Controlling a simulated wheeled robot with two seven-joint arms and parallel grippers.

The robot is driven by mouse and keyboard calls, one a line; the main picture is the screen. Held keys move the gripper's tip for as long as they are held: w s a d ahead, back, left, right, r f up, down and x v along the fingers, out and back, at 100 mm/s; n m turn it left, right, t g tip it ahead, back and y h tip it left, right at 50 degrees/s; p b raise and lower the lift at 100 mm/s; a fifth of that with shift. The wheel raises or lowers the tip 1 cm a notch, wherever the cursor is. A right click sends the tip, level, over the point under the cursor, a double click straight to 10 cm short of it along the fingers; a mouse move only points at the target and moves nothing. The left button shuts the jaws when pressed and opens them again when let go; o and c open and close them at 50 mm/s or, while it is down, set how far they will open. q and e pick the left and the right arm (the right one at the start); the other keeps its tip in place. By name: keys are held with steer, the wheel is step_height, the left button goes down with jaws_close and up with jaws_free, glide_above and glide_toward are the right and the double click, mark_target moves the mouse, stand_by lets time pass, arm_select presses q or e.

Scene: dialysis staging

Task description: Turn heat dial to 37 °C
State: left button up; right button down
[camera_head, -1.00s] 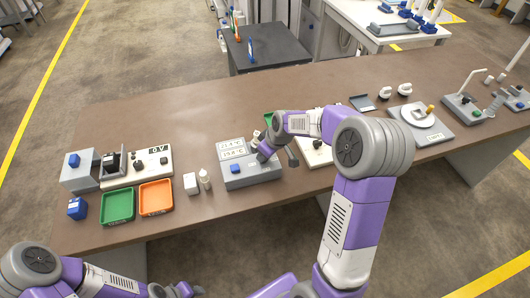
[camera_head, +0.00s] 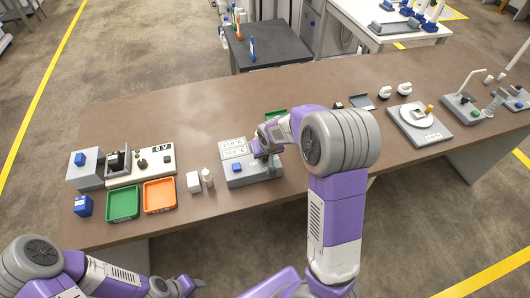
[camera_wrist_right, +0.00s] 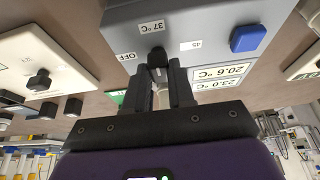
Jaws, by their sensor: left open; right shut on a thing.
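The grey heater box (camera_head: 262,171) stands mid-table, with a blue button and two displays on top. In the right wrist view its panel (camera_wrist_right: 200,22) carries labels OFF, 37 °C and 45 around the black heat dial (camera_wrist_right: 157,56). The displays read 20.6 °C (camera_wrist_right: 219,75) and 23.0 °C. My right gripper (camera_wrist_right: 160,80) is shut on the dial, a finger on each side. The fingers partly hide the dial, and I cannot tell its exact setting. In the head view the right arm covers the dial. My left gripper (camera_head: 194,284) is open and empty, low in front of the table.
A white block (camera_head: 193,182) and a small bottle (camera_head: 207,178) stand left of the heater box. Further left are an orange tray (camera_head: 159,195), a green tray (camera_head: 122,204) and a 0 V device (camera_head: 153,163). A balance-like device (camera_head: 421,124) stands to the right.

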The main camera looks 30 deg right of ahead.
stand_by(0.3)
steer(key=c, duration=1)
jaws_free()
steer(key=shift+o, duration=0.2)
steer(key=p+v, duration=0.2)
steer(key=v, duration=0.5)
steer(key=shift+s+r, duration=0.2)
steer(key=shift+r, duration=0.05)
